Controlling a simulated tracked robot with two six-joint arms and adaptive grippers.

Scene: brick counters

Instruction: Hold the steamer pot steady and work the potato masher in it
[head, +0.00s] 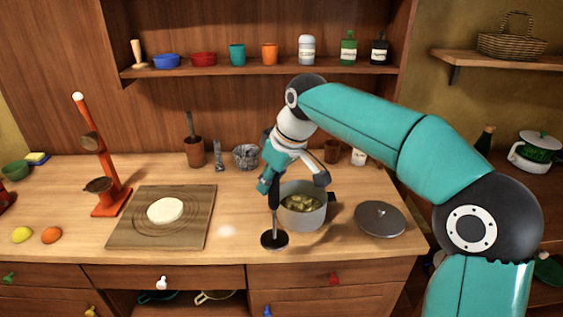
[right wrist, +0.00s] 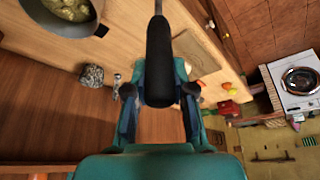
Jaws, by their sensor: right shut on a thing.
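The steamer pot (head: 305,218) is a grey pot on the counter with yellowish chunks inside. It also shows at the top left of the right wrist view (right wrist: 88,24). My right gripper (head: 272,184) is shut on the black handle of the potato masher (head: 274,239). In the right wrist view, the masher's handle (right wrist: 160,62) lies between the two fingers (right wrist: 160,92). The masher hangs upright with its dark round head down, outside the pot at its front left. I cannot tell whether the head touches the counter. My left gripper is not in view.
A grey lid (head: 380,220) lies right of the pot. A wooden board (head: 130,235) with a white round piece (head: 166,210) lies to the left, beside an orange stand (head: 110,190). Counter between board and masher is clear.

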